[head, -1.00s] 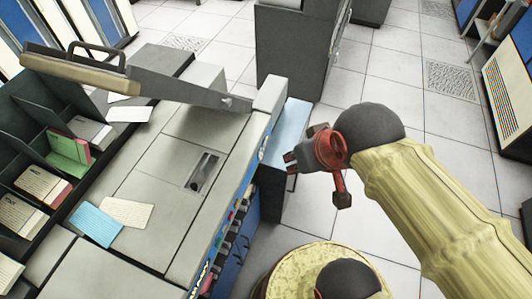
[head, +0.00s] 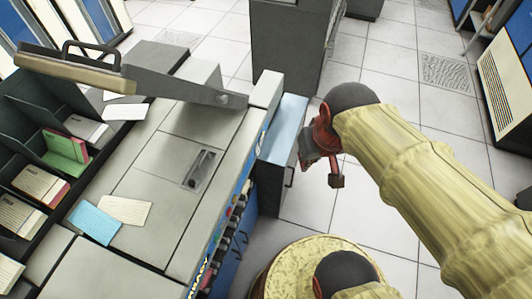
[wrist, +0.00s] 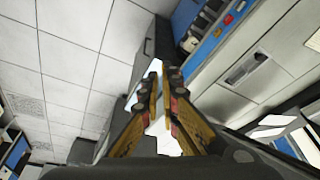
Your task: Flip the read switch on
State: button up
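The card machine's blue front panel (head: 232,205) carries a row of small coloured buttons and dark switches. It runs down the machine's right side, seen steeply from above in the head view. I cannot tell which is the read switch. In the head view my gripper (head: 306,155) is right of the machine, apart from the panel.
A pale blue-topped ledge (head: 284,125) juts out beside the machine, near my gripper. A dark grey cabinet (head: 292,45) stands behind. Cards (head: 125,209) lie on the machine top, beside a rack of card stacks. Tiled floor (head: 390,130) is open at right.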

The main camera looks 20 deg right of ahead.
aim_at(258, 150)
jog(key=w+f+m+g+y, duration=0.1)
jog(key=f, duration=0.2)
jog(key=w+d+f+m+g, duration=0.1)
jog(key=f+m, duration=0.1)
jog(key=f, duration=0.1)
jog(key=w+f+m+g+y, duration=0.1)
jog(key=f, duration=0.2)
jog(key=shift+w+d+f+m+y+p, duration=0.2)
jog(key=shift+d+f+m+y+p, duration=0.1)
jog(key=shift+d+m+p, duration=0.1)
grip_shut()
jog(key=w+d+f+m+t+y, duration=0.1)
jog(key=w+f+m+y, duration=0.1)
jog(key=w+f+m, duration=0.3)
jog(key=w+d+f+m+y, duration=0.1)
jog(key=w+f+m+y, duration=0.1)
jog(key=f+m, duration=0.45)
jog(key=w+d+f+m+t, duration=0.3)
jog(key=w+f+m, duration=0.1)
jog(key=w+m, duration=0.4)
jog(key=shift+w+f+p, duration=0.35)
jog(key=shift+w+p, duration=0.05)
jog(key=shift+w, duration=0.15)
jog(key=shift+f, duration=0.1)
